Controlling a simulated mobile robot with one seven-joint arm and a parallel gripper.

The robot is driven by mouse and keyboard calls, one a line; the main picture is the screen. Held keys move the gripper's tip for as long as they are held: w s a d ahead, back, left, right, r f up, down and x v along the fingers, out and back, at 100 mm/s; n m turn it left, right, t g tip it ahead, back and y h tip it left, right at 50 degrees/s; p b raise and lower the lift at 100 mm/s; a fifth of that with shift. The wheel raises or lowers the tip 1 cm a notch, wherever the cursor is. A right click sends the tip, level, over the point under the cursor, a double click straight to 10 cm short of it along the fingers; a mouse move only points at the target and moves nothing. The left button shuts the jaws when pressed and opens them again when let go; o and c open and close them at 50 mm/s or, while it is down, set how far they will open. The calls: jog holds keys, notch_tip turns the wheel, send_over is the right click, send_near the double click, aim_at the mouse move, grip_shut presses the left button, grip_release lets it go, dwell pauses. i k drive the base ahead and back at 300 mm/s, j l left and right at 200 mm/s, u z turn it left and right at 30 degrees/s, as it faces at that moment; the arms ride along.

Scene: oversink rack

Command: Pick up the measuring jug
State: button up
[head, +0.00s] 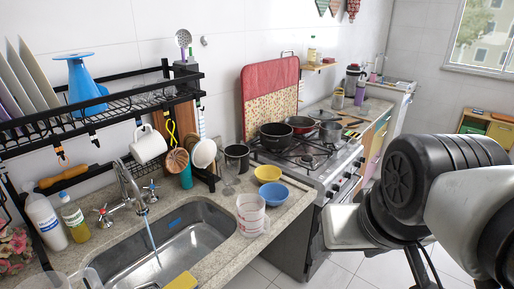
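The measuring jug (250,217) is a clear jug with red markings. It stands upright on the speckled counter just right of the sink, in front of the blue bowl. Its near side faces the counter's front edge. My arm fills the right of the head view, well to the right of the jug. My gripper's fingers do not show, and nothing of mine touches the jug.
The sink (178,246) has running water from the tap (128,185). A blue bowl (272,194) and a yellow bowl (267,173) stand close behind the jug. The black oversink rack (100,108) overhangs the sink. The stove (310,160) holds pans. Floor shows between counter and arm.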

aim_at(251, 207)
jog(key=i+l+u, duration=0.2)
jog(key=u, duration=0.15)
jog(key=i+l+u, duration=0.7)
jog(key=k, duration=0.1)
